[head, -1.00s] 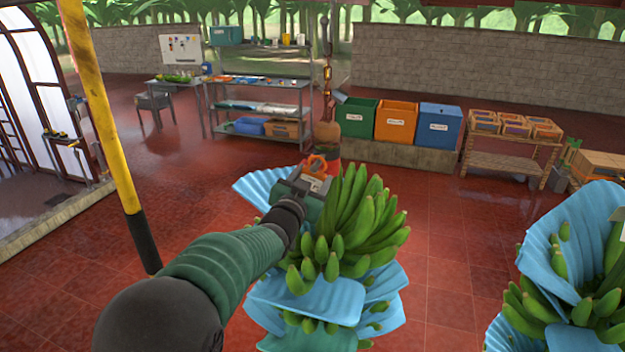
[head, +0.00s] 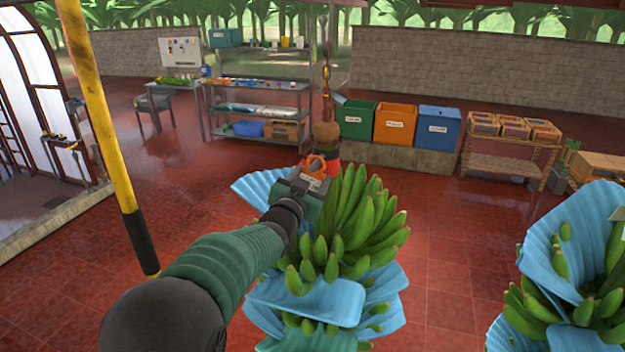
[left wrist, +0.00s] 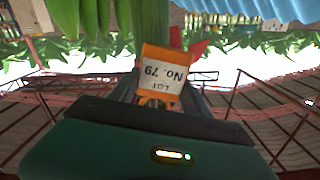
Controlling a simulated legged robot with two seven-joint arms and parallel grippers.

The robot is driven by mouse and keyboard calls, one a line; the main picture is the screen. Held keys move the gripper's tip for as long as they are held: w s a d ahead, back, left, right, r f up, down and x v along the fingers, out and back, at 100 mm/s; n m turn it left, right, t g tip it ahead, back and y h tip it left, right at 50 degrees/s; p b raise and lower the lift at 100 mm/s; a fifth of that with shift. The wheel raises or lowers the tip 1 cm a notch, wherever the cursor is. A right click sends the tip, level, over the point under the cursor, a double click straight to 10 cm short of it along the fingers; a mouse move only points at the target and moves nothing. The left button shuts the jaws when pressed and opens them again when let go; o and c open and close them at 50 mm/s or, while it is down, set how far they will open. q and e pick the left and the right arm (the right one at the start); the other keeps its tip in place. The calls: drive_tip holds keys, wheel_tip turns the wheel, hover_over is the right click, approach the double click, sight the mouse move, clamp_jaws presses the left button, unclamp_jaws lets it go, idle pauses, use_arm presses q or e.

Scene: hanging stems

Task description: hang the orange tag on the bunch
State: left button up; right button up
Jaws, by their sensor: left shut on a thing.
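The bunch of green bananas (head: 360,225) hangs in the middle of the head view, with blue sheets between its hands. Its brown stem (head: 327,133) rises above it to a chain. The orange tag (head: 316,165) is at the stem's lower part, just above the bananas; in the left wrist view its white label (left wrist: 164,77) reads "LOT No. 79", upside down. My left gripper (left wrist: 168,98) is shut on the tag. I cannot tell whether the tag's loop is around the stem. A red band (head: 333,171) shows behind the tag. My right gripper is not in view.
A second bunch (head: 575,290) with blue sheets hangs at the right. A yellow and black pole (head: 110,140) stands left of my arm. Behind are a metal shelf (head: 258,112), green, orange and blue bins (head: 396,123), and a crate rack (head: 510,150). The red floor between is clear.

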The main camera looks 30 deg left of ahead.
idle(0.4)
use_arm(q)
drive_tip(key=o, duration=1.7)
